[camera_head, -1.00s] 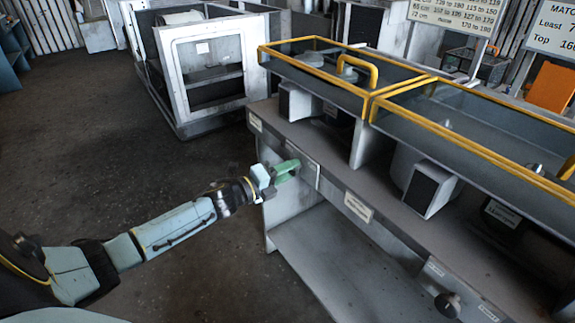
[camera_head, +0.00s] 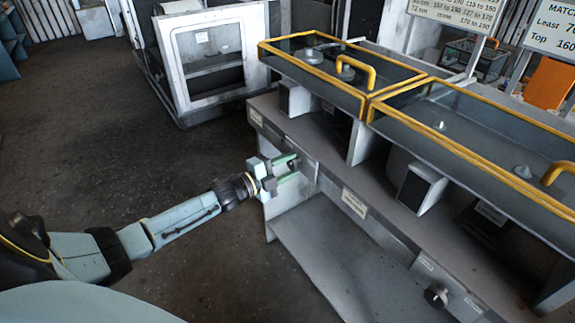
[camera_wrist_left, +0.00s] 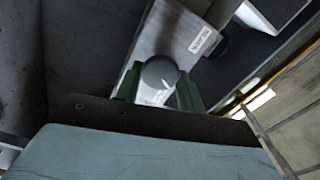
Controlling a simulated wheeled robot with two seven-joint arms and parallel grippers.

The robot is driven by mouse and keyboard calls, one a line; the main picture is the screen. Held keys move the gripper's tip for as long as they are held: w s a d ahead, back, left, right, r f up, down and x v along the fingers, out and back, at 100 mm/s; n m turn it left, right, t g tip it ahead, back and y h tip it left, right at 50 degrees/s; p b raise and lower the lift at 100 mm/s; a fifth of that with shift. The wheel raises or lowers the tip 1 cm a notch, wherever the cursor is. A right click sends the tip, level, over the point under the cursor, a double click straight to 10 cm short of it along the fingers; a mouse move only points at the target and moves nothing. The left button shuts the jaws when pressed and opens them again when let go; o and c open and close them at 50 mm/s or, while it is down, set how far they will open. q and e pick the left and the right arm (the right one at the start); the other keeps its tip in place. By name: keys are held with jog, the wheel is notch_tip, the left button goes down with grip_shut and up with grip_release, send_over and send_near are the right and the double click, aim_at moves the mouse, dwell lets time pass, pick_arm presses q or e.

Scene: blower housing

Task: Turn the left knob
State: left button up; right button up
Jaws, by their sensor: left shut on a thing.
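The left knob is a round grey knob (camera_wrist_left: 159,72) with a pale pointer mark, seen in the left wrist view between two green fingers. My left gripper (camera_wrist_left: 159,90) is shut on it, one finger on each side. In the head view my left gripper (camera_head: 287,171) reaches the front panel of the grey bench at its left end; the knob is mostly hidden there by the fingers. My right gripper is not in view.
A second dark knob (camera_head: 435,296) sits on the bench's front panel at lower right. The grey bench (camera_head: 330,170) carries yellow-framed clear covers (camera_head: 365,75). A white cabinet (camera_head: 210,60) stands behind at left. The dark floor (camera_head: 120,150) is open at left.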

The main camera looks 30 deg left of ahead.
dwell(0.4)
pick_arm(q)
jog(key=o, duration=1)
jog(key=shift+c, duration=0.2)
jog(key=p+v, duration=0.2)
jog(key=v, duration=1.1)
jog(key=shift+s, duration=0.2)
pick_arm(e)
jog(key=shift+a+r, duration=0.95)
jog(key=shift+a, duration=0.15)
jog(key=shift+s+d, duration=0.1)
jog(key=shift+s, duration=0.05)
